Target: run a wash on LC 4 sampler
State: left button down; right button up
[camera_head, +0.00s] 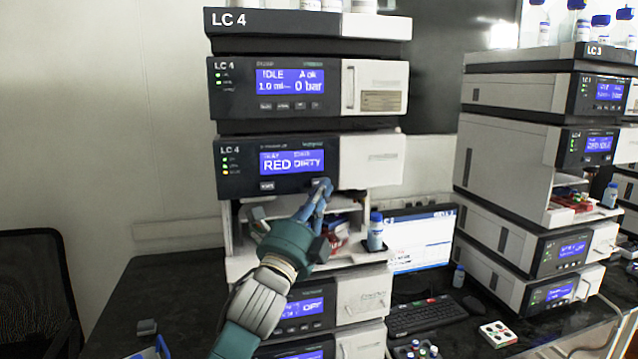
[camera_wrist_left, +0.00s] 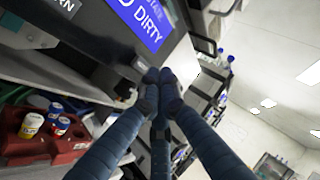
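The LC 4 sampler (camera_head: 240,165) is the dark-fronted module in the middle of the near stack. A small button (camera_head: 267,185) sits below the screen at left. My left gripper (camera_head: 322,184) has its fingers together at the panel's lower edge, at the button spot right of that one. The fingers cover that spot; I cannot tell whether they touch it. In the left wrist view the closed fingertips (camera_wrist_left: 159,84) are just below the screen. My right gripper is not in view.
An open bay below the sampler holds a red vial tray (camera_wrist_left: 40,140); a blue-capped bottle (camera_head: 375,232) stands at its right. The LC 3 stack (camera_head: 500,165) is at right. A keyboard (camera_head: 428,315) and monitor (camera_head: 422,240) are between the stacks.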

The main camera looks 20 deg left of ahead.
pick_arm(q)
jog(key=shift+w+a, duration=0.2)
jog(key=shift+w, duration=0.1)
jog(key=shift+w+a, duration=0.25)
jog(key=shift+w, duration=0.05)
dwell(0.8)
jog(key=shift+s+d, duration=0.5)
jog(key=shift+s, duration=0.2)
jog(key=s+d, duration=0.1)
jog(key=s, duration=0.1)
jog(key=s+d+p, duration=0.1)
jog(key=s, duration=0.1)
jog(key=shift+d, duration=0.4)
dwell(0.6)
